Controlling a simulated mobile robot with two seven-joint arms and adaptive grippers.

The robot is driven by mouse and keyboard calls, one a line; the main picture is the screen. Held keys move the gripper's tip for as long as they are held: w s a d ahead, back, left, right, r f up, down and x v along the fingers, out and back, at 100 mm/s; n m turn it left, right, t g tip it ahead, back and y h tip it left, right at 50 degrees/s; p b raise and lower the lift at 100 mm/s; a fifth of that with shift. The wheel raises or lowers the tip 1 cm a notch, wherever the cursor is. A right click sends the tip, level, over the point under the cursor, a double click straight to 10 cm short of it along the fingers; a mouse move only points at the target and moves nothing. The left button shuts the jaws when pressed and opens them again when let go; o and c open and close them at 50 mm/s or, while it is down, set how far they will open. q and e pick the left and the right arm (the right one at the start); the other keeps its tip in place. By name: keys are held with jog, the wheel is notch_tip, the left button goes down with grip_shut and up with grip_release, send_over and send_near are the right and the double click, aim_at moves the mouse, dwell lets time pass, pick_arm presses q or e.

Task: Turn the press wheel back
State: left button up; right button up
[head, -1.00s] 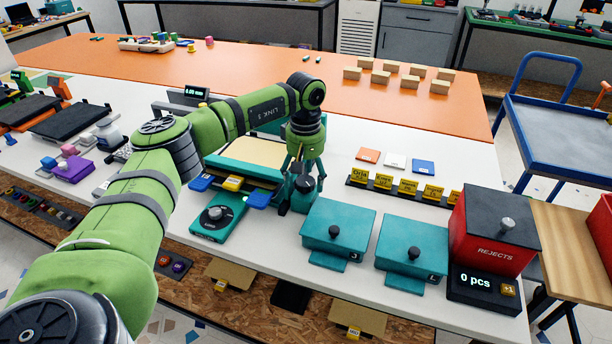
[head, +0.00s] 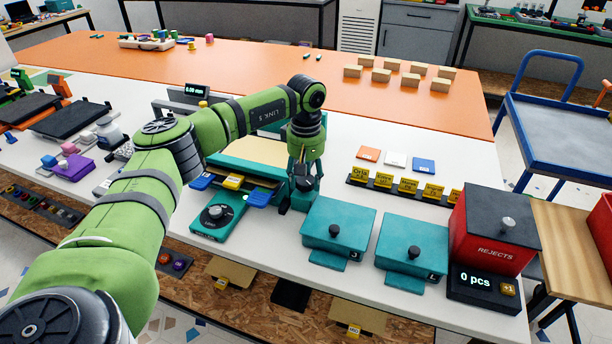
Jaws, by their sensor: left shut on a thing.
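The teal press (head: 258,152) with a pale top plate stands on the white table, with blue and yellow tabs at its front. My left gripper (head: 304,186) points down at the press's right front side. It is shut on the dark press wheel, which is mostly hidden by the fingers and hard to tell from them. My right gripper is not in the head view.
A teal dial unit (head: 219,215) sits left of the gripper. Two teal lidded boxes (head: 338,226) (head: 411,246) stand close on its right. A red rejects bin (head: 492,232) is farther right. Yellow labelled blocks (head: 407,186) stand behind the boxes.

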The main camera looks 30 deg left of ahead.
aim_at(309, 181)
pick_arm(q)
jog(key=n, duration=0.3)
jog(key=n+p, duration=0.1)
jog(key=n, duration=0.1)
jog(key=shift+s+d+f, duration=0.15)
jog(key=shift+d+f, duration=0.1)
jog(key=shift+n+p, duration=0.3)
jog(key=shift+n, duration=2.2)
jog(key=shift+c, duration=0.2)
jog(key=shift+d, duration=0.1)
jog(key=o, duration=1.2)
jog(key=shift+c, duration=0.2)
jog(key=shift+w+r, duration=0.1)
jog(key=shift+w, duration=0.15)
jog(key=shift+r, duration=4.05)
